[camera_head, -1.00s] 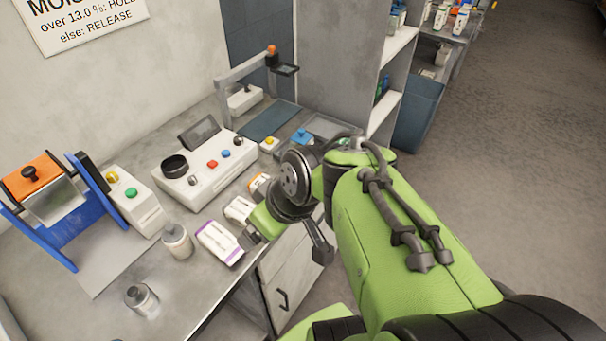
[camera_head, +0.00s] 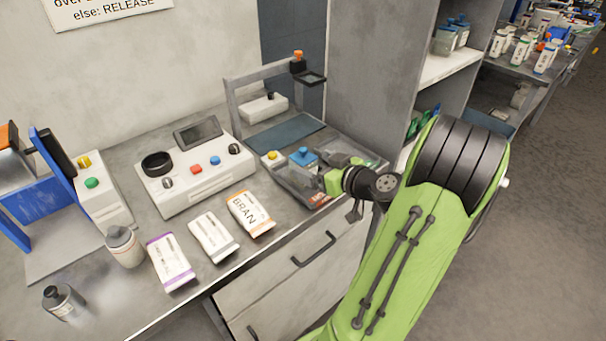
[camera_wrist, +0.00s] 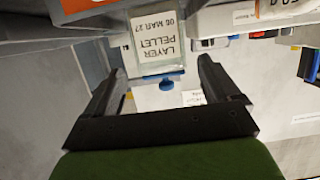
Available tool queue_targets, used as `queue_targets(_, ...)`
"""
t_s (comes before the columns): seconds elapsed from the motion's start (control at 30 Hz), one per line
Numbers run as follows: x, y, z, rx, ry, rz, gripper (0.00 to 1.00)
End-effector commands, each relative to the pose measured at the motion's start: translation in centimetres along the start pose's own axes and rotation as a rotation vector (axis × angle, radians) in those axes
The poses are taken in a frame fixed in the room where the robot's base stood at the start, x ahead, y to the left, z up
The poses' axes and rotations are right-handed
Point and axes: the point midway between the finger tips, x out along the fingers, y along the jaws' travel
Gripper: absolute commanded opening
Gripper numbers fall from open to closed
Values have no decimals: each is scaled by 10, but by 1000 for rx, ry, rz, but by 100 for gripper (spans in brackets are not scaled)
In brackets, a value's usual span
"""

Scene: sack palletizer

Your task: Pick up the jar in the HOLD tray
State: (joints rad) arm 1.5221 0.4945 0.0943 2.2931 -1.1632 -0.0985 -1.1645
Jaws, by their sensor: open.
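The jar (camera_head: 303,157) has a blue lid and stands in the clear grey tray (camera_head: 284,184), which has a small red label at its front that is too small to read. In the wrist view the jar (camera_wrist: 158,42) shows upside down, with a white label reading LAYER PELLET and its blue lid towards my gripper. My gripper (camera_wrist: 160,70) is open and empty. Its two dark fingers spread to either side of the lid, which appears apart from them. In the head view my wrist is low over the tray's right part, and the fingertips are hard to make out.
A yellow-button box (camera_head: 272,160) sits at the tray's left corner. A BRAN packet (camera_head: 250,214) and two more packets lie to the left, near a white instrument (camera_head: 195,175). A frame stand (camera_head: 235,100) is behind. A tall shelf (camera_head: 370,80) rises behind and right.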

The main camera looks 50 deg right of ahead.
Motion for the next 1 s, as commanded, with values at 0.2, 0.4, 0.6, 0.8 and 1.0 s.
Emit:
queue_targets(0.2,30,-2,1,1,0,-4,89)
queue_targets(0.4,64,-3,3,0,-1,-2,89)
queue_targets(0.6,68,-3,2,1,-1,1,89)
queue_targets(0.8,67,-3,2,1,-1,1,66)
queue_targets(1.0,67,-3,2,1,-1,0,36)
